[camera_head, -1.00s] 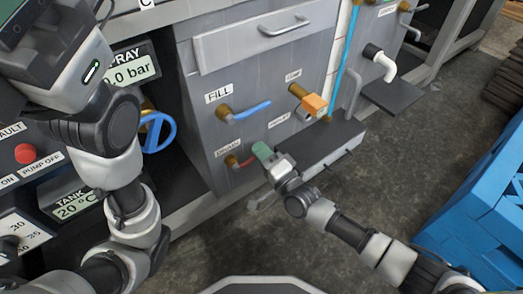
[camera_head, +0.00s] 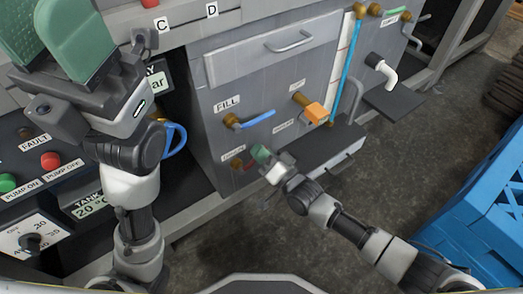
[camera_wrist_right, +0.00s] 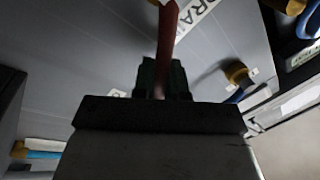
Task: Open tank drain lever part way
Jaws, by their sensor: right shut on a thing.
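The red drain lever (camera_head: 247,165) is low on the grey tank cabinet's front, beside a partly hidden label. My right gripper (camera_head: 261,154) is at the lever's free end, its green fingers shut on it. In the right wrist view the red lever (camera_wrist_right: 167,38) runs down between the green fingers (camera_wrist_right: 160,80), near a label reading "DRA". The held end is hidden by the gripper. My left gripper (camera_head: 58,30) is raised at the upper left, its green fingers apart and empty, away from the lever.
The blue fill lever (camera_head: 250,120) and an orange-handled valve (camera_head: 316,113) sit above the drain. A dark ledge (camera_head: 325,145) juts out behind my right gripper. A blue crate (camera_head: 480,210) stands at right. A control panel with buttons (camera_head: 50,160) is at left.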

